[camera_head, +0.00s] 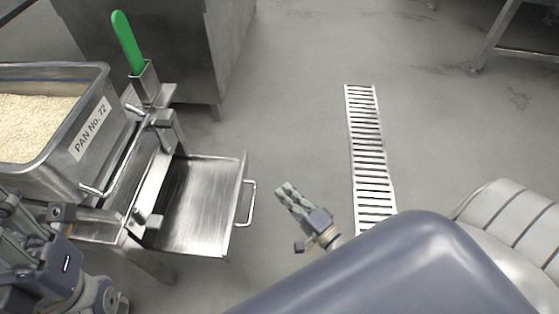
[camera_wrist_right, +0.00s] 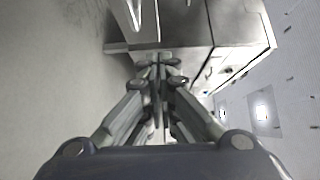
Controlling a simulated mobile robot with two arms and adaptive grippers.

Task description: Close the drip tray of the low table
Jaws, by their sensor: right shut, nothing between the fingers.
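The drip tray (camera_head: 200,205) is a flat shiny metal tray that sticks out to the right from under the low table (camera_head: 160,165). Its bar handle (camera_head: 249,203) is on its raised right-hand front edge. My right gripper (camera_head: 283,191) is shut and empty, a short gap to the right of the handle. In the right wrist view its closed fingers (camera_wrist_right: 157,68) point toward blurred metal surfaces, and I cannot tell which part is which. My left gripper (camera_head: 22,235) is at the lower left beside the table, partly cut off; its jaw state is unclear.
A metal pan (camera_head: 60,165) labelled "PAN No. 72" holds rice on the table. A green-handled tool (camera_head: 127,42) stands in a metal holder behind the tray. A slotted floor drain (camera_head: 369,150) lies to the right. The floor between tray and drain is clear except for my right gripper.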

